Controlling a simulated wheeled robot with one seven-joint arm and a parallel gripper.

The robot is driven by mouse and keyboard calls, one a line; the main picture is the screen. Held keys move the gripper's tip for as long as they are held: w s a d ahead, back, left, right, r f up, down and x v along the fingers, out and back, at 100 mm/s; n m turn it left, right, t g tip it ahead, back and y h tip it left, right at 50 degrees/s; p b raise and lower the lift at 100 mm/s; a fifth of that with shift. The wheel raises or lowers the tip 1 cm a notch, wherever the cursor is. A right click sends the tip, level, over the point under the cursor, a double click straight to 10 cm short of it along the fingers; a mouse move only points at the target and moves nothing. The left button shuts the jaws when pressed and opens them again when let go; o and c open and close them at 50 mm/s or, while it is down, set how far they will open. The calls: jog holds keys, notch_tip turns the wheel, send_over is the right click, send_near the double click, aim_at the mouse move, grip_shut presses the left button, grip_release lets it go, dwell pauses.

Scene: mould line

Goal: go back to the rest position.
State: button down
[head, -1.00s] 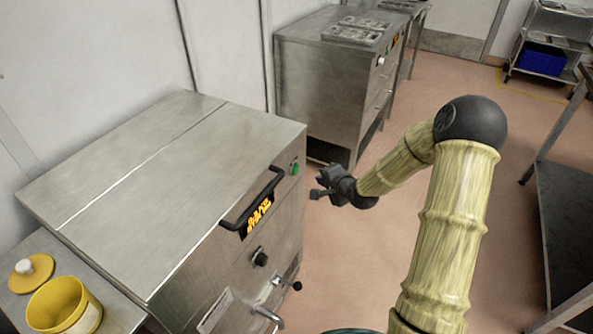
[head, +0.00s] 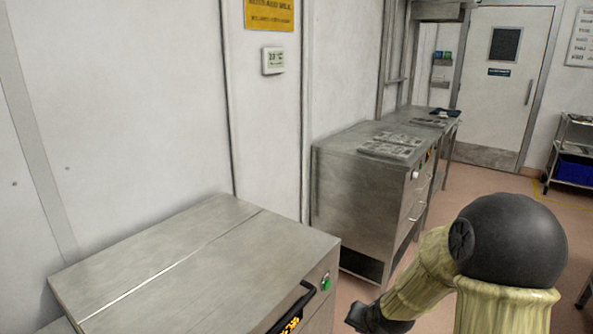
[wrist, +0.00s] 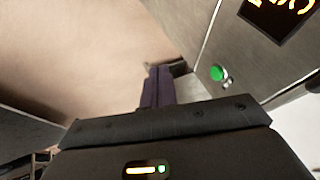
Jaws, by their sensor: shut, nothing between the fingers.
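My gripper (wrist: 158,86) points away from the wrist camera, its dark fingers together with nothing seen between them. The steel machine's front, with a green button (wrist: 217,73) and a lit display (wrist: 282,12), is to the right of the fingers in the wrist view. In the head view a dark part of my gripper (head: 358,316) shows at the bottom edge, just right of the near steel machine (head: 200,265). The rest of it is cut off by the frame. The machine's black handle (head: 292,308) and green button (head: 326,282) are close to it.
A second steel cabinet (head: 345,195) with flat moulds (head: 388,150) on top stands farther back along the wall. The pinkish floor (head: 505,186) is open toward the white door (head: 503,85). A trolley with a blue crate (head: 575,170) stands at the right edge.

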jog(key=s+r+n+g+h, duration=0.1)
jog(key=s+r+n+g, duration=0.35)
jog(key=s, duration=1.15)
notch_tip(320, 180, up, 16)
jog(key=p, duration=1.5)
jog(key=shift+w+a+n+t, duration=0.2)
jog(key=shift+a+n+t, duration=0.2)
jog(key=shift+n+t, duration=0.05)
jog(key=shift+s+d, duration=0.1)
jog(key=shift+s, duration=0.05)
